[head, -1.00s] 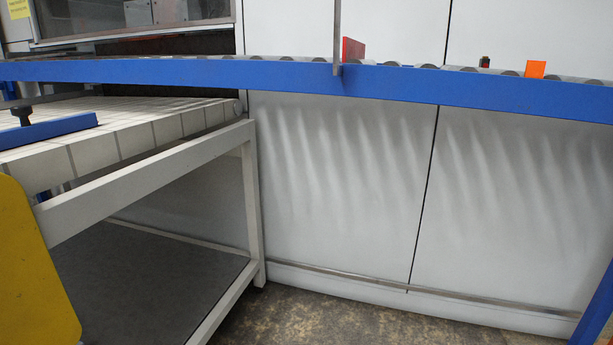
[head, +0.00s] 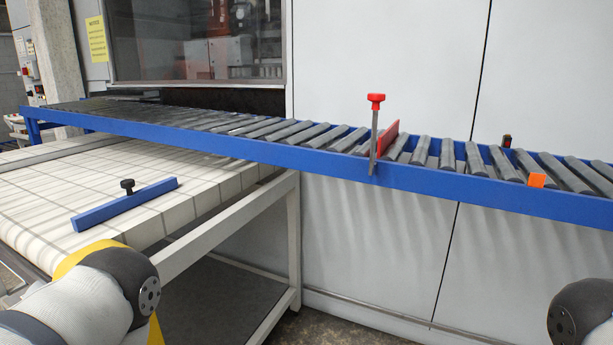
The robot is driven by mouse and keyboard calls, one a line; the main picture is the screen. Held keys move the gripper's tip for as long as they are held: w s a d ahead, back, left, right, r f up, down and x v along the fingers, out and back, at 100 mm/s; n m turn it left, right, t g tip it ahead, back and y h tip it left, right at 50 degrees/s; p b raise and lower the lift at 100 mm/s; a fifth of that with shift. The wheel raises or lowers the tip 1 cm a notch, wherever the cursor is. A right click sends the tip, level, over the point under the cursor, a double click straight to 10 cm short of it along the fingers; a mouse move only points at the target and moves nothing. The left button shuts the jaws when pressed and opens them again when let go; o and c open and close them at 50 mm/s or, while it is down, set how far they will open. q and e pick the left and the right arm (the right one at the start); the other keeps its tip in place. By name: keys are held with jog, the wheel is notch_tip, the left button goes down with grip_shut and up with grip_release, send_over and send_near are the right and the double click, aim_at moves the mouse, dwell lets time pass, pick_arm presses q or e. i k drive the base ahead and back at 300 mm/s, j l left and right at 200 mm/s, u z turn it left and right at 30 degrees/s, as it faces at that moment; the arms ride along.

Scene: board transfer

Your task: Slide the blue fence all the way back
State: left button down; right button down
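The blue fence (head: 124,204) is a short blue bar with a black knob (head: 127,186) standing on it. It lies at a slant on the white belt table (head: 50,196), toward the table's right side. My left arm shows at the lower left, below the fence and apart from it, but its gripper is out of view. A rounded dark joint of my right arm shows at the lower right edge. The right gripper is also out of view.
A blue-framed roller conveyor (head: 250,149) runs across behind and above the belt table. It carries a red stop plate (head: 389,139) with a red-knobbed post (head: 376,98) and an orange block (head: 537,180). A grey panelled wall (head: 400,50) stands behind.

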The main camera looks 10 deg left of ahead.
aim_at(89, 218)
jog(key=u, duration=1.25)
